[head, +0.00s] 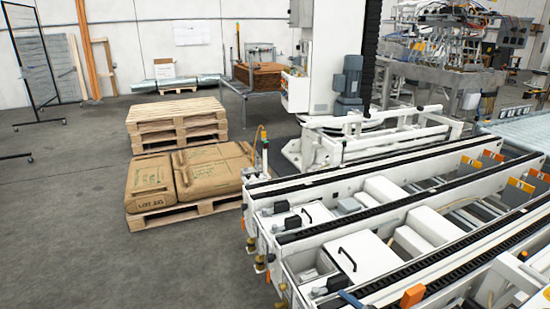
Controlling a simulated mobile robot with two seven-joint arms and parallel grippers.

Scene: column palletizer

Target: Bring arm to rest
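Neither of my grippers nor either arm shows in the head view. The place in front of me holds a column palletizer with a tall white column (337,55) and a grey motor (348,82) on its side. A white conveyor (340,235) with black chain tracks runs from the lower middle to the right. Brown sacks (210,168) lie on a wooden pallet (185,213) left of the conveyor.
A stack of empty wooden pallets (177,122) stands behind the sacks. A metal rack frame (38,75) stands at the far left. A machine with many hoses (440,55) is at the back right. The grey floor (70,220) at the left is clear.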

